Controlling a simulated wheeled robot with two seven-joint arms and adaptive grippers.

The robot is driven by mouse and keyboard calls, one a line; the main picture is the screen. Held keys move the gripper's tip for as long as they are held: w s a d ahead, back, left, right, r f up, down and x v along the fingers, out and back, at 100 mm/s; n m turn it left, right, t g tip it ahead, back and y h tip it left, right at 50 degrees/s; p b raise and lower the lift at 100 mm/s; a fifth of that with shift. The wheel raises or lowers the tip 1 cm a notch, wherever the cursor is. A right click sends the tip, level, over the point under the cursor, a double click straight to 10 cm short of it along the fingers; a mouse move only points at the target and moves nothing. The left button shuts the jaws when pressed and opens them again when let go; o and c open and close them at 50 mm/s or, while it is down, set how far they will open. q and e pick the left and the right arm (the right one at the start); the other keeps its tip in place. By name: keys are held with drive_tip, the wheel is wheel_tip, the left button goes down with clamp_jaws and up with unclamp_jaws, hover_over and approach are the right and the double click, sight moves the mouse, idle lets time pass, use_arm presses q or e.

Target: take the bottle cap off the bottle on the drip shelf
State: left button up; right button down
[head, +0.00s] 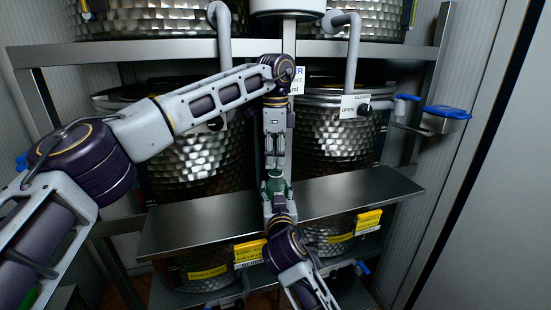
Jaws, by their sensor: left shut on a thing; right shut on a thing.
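The green bottle (277,188) is upright at the middle of the drip shelf (335,195). My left gripper (275,165) comes down from above, with its fingertips at the bottle's top, shut on the bottle cap. The cap is too small and too hidden between the fingers to make out clearly, and I cannot tell whether it is still seated. My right gripper (276,203) reaches up from the front, lower down, and is shut on the bottle's body. It hides the lower part of the bottle.
Large hammered metal vats (325,150) stand behind the shelf, with grey pipes (353,55) above. The shelf is bare on both sides of the bottle.

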use_arm(q)
drive_tip(key=shift+r, duration=0.15)
idle(0.3)
drive_tip(key=shift+r, duration=1.9)
use_arm(e)
drive_tip(key=c, duration=0.6)
unclamp_jaws()
drive_tip(key=shift+o, duration=0.2)
drive_tip(key=s+d, duration=0.1)
drive_tip(key=s, duration=1.1)
